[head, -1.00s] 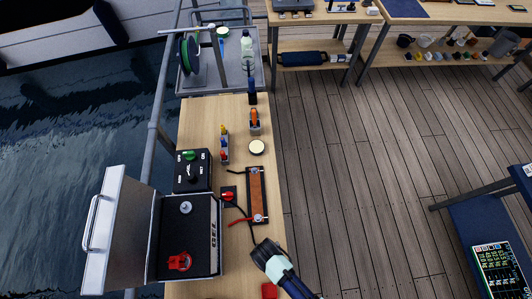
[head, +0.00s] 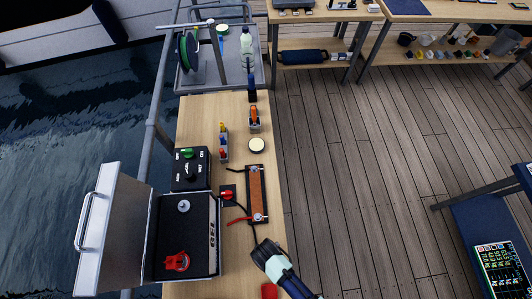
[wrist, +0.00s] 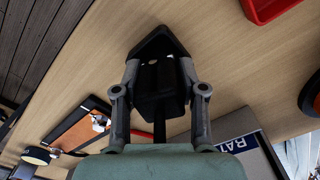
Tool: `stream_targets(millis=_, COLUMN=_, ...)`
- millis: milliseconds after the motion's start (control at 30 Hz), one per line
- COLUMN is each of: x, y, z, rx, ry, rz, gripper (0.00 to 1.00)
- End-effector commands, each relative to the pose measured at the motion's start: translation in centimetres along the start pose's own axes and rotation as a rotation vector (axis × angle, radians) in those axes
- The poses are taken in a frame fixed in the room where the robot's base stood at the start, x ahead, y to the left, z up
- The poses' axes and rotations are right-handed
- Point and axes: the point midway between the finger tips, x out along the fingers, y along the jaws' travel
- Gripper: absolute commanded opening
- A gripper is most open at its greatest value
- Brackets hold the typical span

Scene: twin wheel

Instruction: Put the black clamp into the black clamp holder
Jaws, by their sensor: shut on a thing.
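My gripper (head: 266,252) is over the near part of the wooden bench in the head view. In the wrist view, my gripper (wrist: 160,68) is shut on a black piece (wrist: 160,85), which I take to be the black clamp. A dark cable runs from it back between the fingers. I cannot clearly make out the black clamp holder in either view.
A brown strip with metal terminals (head: 257,190) lies ahead of the gripper. A red item (head: 269,291) is at the bottom. Water lies beyond the rail.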

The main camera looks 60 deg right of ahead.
Motion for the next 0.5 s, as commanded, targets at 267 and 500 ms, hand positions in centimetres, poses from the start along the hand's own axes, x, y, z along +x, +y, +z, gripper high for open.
stream_targets(millis=267, x=-0.01, y=0.00, z=-0.01, rx=0.000, ry=0.000, rz=0.000, gripper=0.05)
stream_targets(millis=500, x=0.44, y=0.01, z=-0.03, rx=0.000, ry=0.001, rz=0.000, gripper=0.05)
